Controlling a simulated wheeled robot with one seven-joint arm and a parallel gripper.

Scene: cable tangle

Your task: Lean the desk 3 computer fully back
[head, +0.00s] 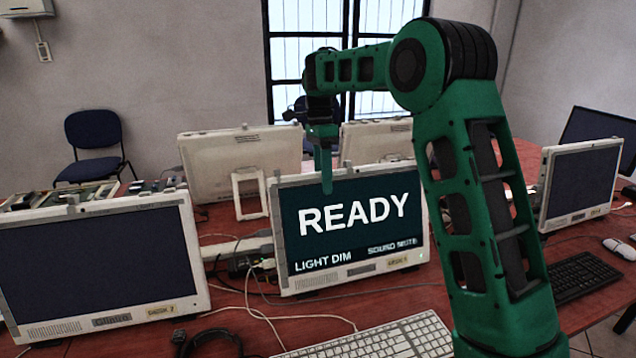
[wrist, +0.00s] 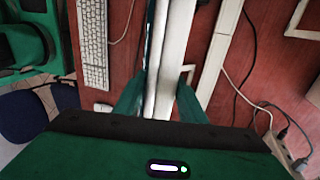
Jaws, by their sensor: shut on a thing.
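A white all-in-one computer (head: 425,232) with a dark screen reading READY, LIGHT DIM and SOUND MUTE stands in the middle of the head view. It looks close to upright. The small desk label on its lower frame is too blurred to read for sure. My gripper (head: 326,180) reaches down from above onto its top edge, with one green finger in front of the screen. In the wrist view, my gripper (wrist: 162,98) has a finger on each side of the computer's thin white upper edge (wrist: 175,45) and is shut on it. The rear finger is hidden in the head view.
Another white computer (head: 100,258) with a blank screen stands at the left, and one (head: 580,183) at the right. Two more stand behind, backs turned. A keyboard (head: 385,338) lies in front. Loose cables (head: 232,285) run across the red table between the left and middle computers.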

